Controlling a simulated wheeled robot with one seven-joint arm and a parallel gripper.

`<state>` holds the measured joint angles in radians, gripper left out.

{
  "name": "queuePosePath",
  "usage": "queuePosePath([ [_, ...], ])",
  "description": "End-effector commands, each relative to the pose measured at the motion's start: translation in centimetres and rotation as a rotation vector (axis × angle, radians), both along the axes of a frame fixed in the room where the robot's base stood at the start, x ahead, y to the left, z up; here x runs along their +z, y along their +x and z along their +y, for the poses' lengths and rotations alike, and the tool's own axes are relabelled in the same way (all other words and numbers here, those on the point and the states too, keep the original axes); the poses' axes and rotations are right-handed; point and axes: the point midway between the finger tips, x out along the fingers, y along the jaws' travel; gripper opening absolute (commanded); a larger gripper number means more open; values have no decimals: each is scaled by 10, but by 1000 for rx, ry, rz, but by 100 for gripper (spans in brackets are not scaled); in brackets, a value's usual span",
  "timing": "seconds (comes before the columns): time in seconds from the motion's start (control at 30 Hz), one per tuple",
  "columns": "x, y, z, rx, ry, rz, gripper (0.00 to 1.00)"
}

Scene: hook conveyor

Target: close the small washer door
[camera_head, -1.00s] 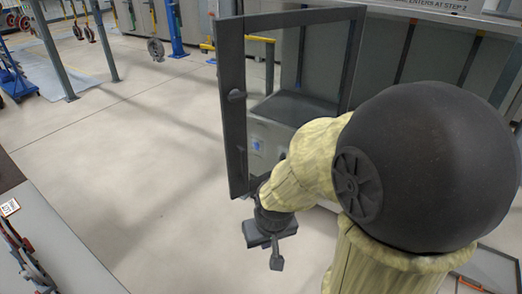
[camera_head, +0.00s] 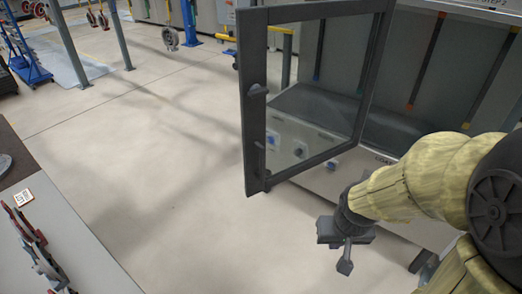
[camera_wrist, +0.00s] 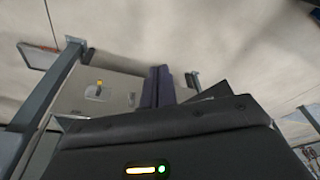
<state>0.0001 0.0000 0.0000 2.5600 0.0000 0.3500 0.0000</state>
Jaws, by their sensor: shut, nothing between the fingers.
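The washer door (camera_head: 254,110) is a dark-framed glass panel. It stands open in the head view, swung out from the grey washer cabinet (camera_head: 415,70). My gripper (camera_head: 345,266) is shut and empty, low and to the right of the door's bottom corner, in front of the cabinet's lower front. A gap shows between gripper and door in the picture; the distance in depth is hard to tell. In the wrist view, my gripper's dark body fills the bottom; the door is not clearly identifiable there.
A grey table (camera_head: 75,240) with red-handled tools (camera_head: 38,245) and a small sign is at the lower left. Open pale floor (camera_head: 170,170) lies left of the door. A blue cart (camera_head: 25,60) and posts stand farther back.

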Motion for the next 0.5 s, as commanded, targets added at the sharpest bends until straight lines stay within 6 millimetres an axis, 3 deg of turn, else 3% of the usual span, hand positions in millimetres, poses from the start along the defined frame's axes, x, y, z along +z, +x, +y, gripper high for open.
queuePosePath([
  [0.33,-2,5,0,-7,0,-13,0],
  [0.5,-16,37,4,-52,16,-99,0],
])
